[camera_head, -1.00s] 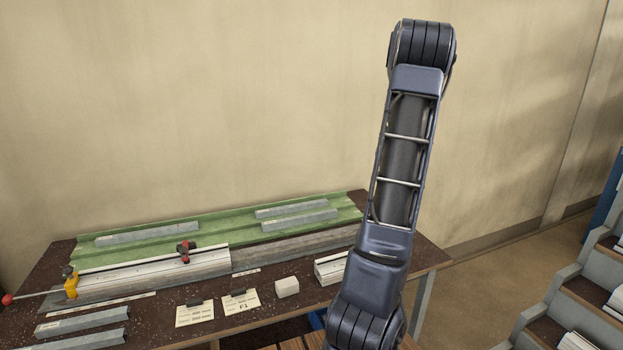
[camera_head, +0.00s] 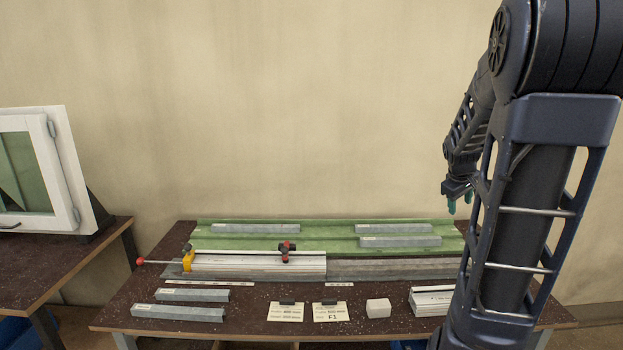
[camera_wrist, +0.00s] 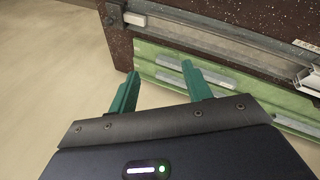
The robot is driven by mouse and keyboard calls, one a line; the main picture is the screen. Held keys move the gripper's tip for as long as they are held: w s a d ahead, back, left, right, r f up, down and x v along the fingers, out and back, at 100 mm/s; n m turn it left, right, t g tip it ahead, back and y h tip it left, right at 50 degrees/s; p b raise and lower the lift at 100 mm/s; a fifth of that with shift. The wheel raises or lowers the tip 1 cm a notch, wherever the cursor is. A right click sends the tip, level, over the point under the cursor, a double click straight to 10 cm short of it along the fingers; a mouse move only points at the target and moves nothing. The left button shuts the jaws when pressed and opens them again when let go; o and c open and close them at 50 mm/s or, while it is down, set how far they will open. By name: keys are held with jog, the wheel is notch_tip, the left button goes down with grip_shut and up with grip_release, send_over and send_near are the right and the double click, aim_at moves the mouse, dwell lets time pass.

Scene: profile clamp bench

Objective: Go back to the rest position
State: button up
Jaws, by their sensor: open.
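My gripper (camera_head: 459,203) hangs at the right in the head view, above the right end of the green tray, partly hidden behind my own arm. In the wrist view my gripper (camera_wrist: 157,82) has its two green fingers apart with nothing between them. A white profile (camera_head: 258,264) lies in the clamp fixture, with a yellow stop (camera_head: 188,260) and a red-and-black clamp (camera_head: 286,249).
Two grey profiles (camera_head: 178,313), two cards (camera_head: 330,312), a white block (camera_head: 378,308) and a short white profile (camera_head: 428,300) lie along the bench front. A second table (camera_head: 70,255) with a white window frame (camera_head: 62,170) stands left. Space above the bench is free.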

jog(key=s+a+r+m+y, duration=0.1)
jog(key=s+a+m, duration=0.1)
jog(key=s+a, duration=0.6)
jog(key=s+a+r+m+y, duration=0.2)
jog(key=s+a, duration=0.7)
jog(key=s, duration=0.2)
jog(key=shift+a+r+t+y, duration=0.15)
jog(key=shift+r+t+y, duration=0.15)
jog(key=shift+t, duration=0.1)
jog(key=shift+o, duration=0.2)
dwell(0.9)
